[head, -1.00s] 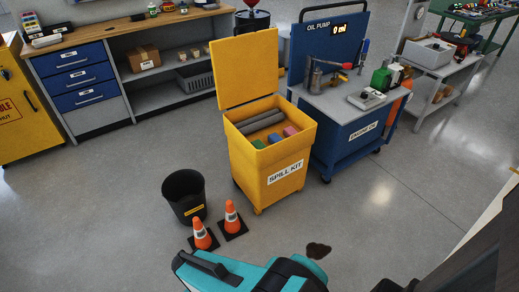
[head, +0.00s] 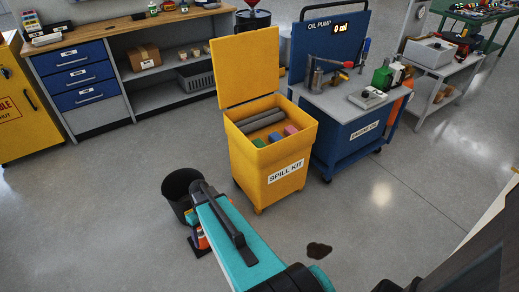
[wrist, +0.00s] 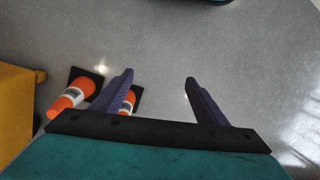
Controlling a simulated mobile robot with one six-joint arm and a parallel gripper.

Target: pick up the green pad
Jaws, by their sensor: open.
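The green pad (head: 258,142) lies in the front left part of the open yellow spill kit bin (head: 280,160). A blue pad (head: 275,137) and a pink pad (head: 291,130) lie in a row to its right, with grey rolls (head: 257,120) behind. My gripper (wrist: 158,80) shows in the wrist view with its two purple fingers apart and nothing between them. It is above the grey floor near the orange cones. In the head view my teal arm reaches up in front of the bin; the fingers cannot be made out there.
A black bucket (head: 180,190) stands left of the bin. Two orange cones (wrist: 72,94) stand near it, partly hidden by my arm. A dark stain (head: 319,250) marks the floor. The blue oil pump cart (head: 345,130) is right of the bin. Floor in front is otherwise clear.

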